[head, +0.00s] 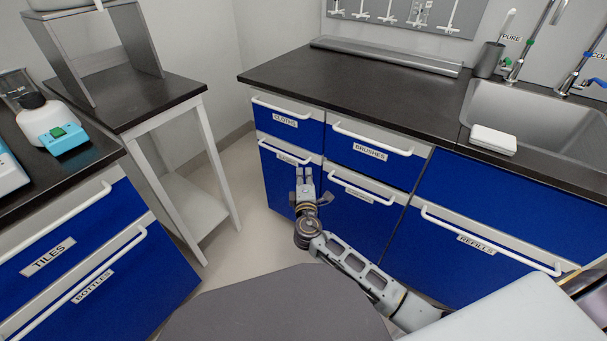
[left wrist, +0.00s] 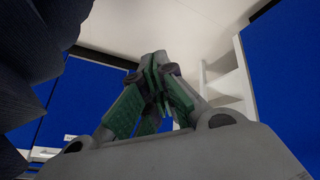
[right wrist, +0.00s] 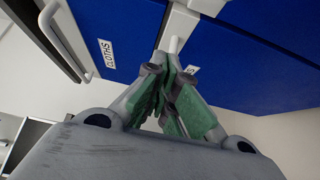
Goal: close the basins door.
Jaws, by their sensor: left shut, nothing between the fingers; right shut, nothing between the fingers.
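The blue cabinet under the counter has a lower left door (head: 277,180) below the CLOTHS drawer and a lower middle door (head: 352,222) below the BRUSHES drawer. Their labels are too small to read, so I cannot tell which is the basins door. Neither stands clearly open. My right gripper (head: 304,174) is shut and empty in front of the border between these two doors, partly hiding them. In the right wrist view its fingertips (right wrist: 170,68) are close to a white handle end (right wrist: 174,44); contact is unclear. My left gripper (left wrist: 157,80) is shut and empty, outside the head view.
The REFILLS front (head: 460,255) is at the right, under the sink (head: 545,115). A white-legged side table (head: 165,105) and a TILES and BOTTLES cabinet (head: 140,285) stand at the left. Bare floor (head: 250,210) lies between them and the basin-side cabinet.

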